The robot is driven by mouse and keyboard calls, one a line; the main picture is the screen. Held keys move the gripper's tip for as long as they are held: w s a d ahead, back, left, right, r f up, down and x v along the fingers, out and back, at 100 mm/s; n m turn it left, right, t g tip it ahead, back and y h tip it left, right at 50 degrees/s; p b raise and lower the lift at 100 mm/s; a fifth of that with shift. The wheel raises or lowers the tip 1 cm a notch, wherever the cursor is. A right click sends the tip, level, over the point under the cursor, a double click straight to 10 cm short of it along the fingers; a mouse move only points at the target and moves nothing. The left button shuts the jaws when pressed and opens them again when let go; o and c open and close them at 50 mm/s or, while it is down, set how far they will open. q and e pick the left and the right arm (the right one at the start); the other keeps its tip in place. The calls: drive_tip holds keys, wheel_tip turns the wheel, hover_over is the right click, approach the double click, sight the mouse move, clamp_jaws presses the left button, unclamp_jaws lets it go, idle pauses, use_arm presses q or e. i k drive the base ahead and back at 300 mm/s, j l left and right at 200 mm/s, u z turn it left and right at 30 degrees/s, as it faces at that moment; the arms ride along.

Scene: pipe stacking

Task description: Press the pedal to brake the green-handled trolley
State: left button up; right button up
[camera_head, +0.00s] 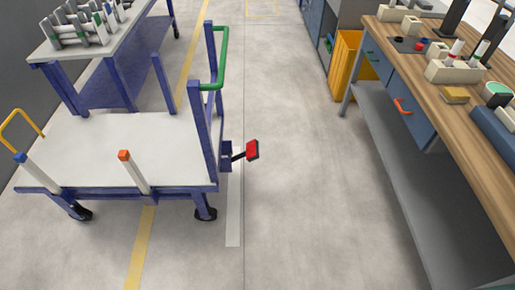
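The trolley (130,150) stands at the left, with a pale flat deck, blue frame and black wheels. Its green handle (222,58) is on the upright end frame at its right side. The red pedal (252,150) sticks out to the right from the base of that frame on a dark arm, tilted upward and clear of the floor. Nothing touches the pedal. Neither of my grippers shows in the head view.
A wooden workbench (455,75) with blocks, tools and drawers runs along the right. A yellow bin (347,62) stands at its far end. A blue-legged table (100,45) with a rack of pipes is behind the trolley. The floor (300,190) between trolley and bench is clear.

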sight(252, 153)
drive_tip(key=i+l, duration=0.85)
drive_tip(key=l, duration=0.2)
drive_tip(key=i+u, duration=0.05)
